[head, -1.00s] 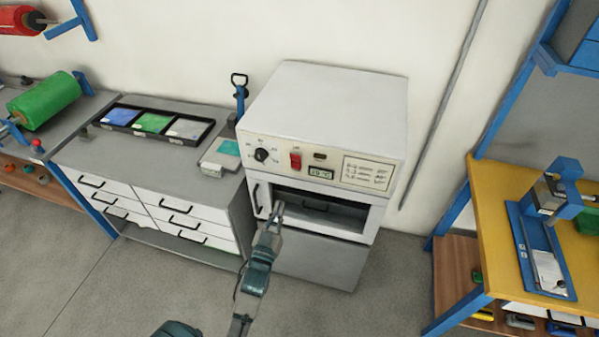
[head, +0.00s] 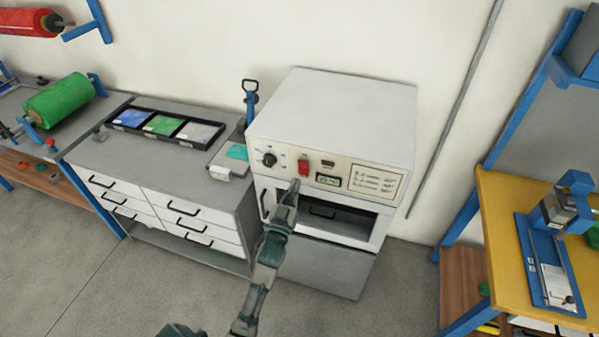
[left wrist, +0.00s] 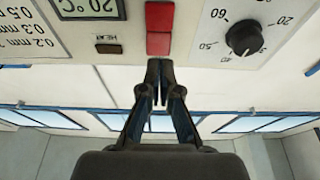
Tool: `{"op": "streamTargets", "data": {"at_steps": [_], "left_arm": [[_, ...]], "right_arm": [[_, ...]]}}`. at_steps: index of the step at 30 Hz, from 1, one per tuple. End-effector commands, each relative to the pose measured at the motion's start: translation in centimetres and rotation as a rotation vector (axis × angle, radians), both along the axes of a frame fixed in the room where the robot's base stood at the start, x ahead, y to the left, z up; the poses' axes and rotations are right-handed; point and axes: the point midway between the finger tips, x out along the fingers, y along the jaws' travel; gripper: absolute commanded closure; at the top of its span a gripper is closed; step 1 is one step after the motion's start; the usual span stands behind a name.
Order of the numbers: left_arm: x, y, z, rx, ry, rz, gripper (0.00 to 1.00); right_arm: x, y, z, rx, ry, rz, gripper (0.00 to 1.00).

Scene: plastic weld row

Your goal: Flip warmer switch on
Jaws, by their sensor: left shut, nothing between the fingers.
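The warmer (head: 330,120) is a white box-shaped cabinet with a control panel on its front. Its red rocker switch (head: 304,168) sits between a black dial and a small display. In the left wrist view the switch (left wrist: 159,28) is at top centre, with two differently shaded red halves. My left gripper (head: 294,184) is shut and empty, just below the switch in the head view. In the left wrist view its fingertips (left wrist: 160,66) are together, right at the switch's near edge; I cannot tell whether they touch it. My right gripper is not in view.
The dial (left wrist: 244,38) and display (left wrist: 90,8) flank the switch. The warmer's open compartment (head: 322,211) lies below the panel. A drawer cabinet (head: 165,185) with a black tray stands left. A yellow bench (head: 500,215) stands right.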

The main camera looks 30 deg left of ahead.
Motion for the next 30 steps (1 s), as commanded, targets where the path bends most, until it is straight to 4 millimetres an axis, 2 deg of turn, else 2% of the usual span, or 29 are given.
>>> {"op": "streamTargets", "data": {"at_steps": [3, 9, 25, 30], "left_arm": [[2.1, 0.5, 0.8, 0.0, -0.002, 0.0, 1.0], [4.1, 1.0, 1.3, 0.002, 0.0, 0.0, 1.0], [4.7, 1.1, 1.6, -0.001, 0.004, -0.001, 1.0], [4.9, 1.2, 2.1, -0.008, 0.028, 0.0, 1.0]], "right_arm": [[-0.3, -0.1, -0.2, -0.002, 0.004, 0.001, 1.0], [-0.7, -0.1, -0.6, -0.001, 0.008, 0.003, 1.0], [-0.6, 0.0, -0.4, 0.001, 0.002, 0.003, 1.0], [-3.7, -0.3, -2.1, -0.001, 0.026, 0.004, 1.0]]}}
